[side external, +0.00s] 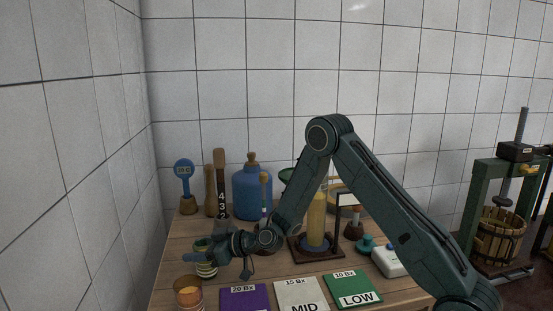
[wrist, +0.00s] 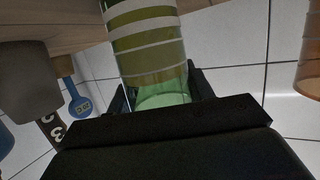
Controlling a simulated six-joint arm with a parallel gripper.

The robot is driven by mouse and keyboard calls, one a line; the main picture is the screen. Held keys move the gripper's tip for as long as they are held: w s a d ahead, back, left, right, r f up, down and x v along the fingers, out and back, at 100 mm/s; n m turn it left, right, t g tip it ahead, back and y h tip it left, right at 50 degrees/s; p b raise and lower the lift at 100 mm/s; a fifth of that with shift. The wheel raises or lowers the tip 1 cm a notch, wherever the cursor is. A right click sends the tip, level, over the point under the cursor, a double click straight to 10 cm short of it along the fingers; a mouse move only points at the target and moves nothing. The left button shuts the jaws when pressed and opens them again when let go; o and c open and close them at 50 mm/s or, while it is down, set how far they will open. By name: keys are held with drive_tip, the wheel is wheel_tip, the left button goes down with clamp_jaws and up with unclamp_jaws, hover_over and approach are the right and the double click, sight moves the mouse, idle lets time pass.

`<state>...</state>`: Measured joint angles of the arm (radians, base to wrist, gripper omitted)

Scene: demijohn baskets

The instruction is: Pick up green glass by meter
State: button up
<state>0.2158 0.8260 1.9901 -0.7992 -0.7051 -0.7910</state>
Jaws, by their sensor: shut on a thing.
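The green glass (side external: 205,265) has pale stripes and is at the left part of the wooden table in the side view, partly covered by my gripper (side external: 219,252). In the wrist view, the green glass (wrist: 147,45) sits between the two dark fingers of my gripper (wrist: 160,92), which are shut on it. I cannot tell whether its base touches the table. The blue meter (side external: 184,169) with a round head stands behind it at the back left; it also shows in the wrist view (wrist: 78,103).
An orange glass (side external: 187,294) stands just in front; the wrist view also shows it (wrist: 308,65). Purple (side external: 244,302), white (side external: 301,291) and green (side external: 352,289) cards lie along the front. A blue demijohn (side external: 252,194) and a yellow cylinder (side external: 316,222) stand behind.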

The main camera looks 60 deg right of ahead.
drive_tip(key=shift+r, duration=0.4)
wheel_tip(320, 180, up, 19)
idle(2.0)
